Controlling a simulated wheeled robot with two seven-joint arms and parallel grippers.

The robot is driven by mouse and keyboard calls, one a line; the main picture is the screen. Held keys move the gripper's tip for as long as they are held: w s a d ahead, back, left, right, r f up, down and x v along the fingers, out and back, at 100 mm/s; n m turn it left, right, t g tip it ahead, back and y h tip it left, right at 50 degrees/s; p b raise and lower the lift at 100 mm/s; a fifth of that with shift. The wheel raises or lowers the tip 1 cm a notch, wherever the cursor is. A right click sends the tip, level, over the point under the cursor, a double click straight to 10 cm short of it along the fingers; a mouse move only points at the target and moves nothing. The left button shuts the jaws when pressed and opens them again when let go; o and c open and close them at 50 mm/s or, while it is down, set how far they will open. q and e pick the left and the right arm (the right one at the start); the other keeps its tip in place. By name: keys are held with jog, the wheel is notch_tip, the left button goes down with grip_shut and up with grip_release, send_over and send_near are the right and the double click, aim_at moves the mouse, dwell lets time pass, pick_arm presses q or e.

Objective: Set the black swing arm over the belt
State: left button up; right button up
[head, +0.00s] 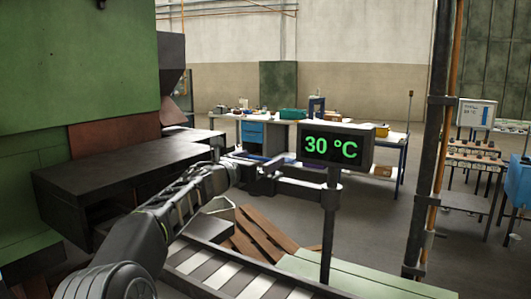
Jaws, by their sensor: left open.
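A dark post (329,235) stands at the belt's far side and carries a display reading 30 °C (336,146). A short black swing arm (308,190) reaches left from the post, below the display. The belt (232,280), with dark and pale slats, runs across the bottom of the view. My left gripper (270,177) is open at the left end of the swing arm. The jaws are close to it, and I cannot tell if they touch it. My right gripper is out of view.
A large green furnace body (75,70) with a dark ledge (130,165) fills the left. A dark column with an orange pipe (424,190) stands at right. Brown planks (262,232) lie behind the belt. Workbenches (250,118) stand farther back, with open floor before them.

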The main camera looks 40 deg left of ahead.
pick_arm(q)
jog(key=shift+w+a+p, duration=0.15)
jog(key=shift+w+p, duration=0.45)
jog(key=shift+w, duration=1.15)
jog(key=shift+c, duration=0.2)
jog(key=c, duration=2)
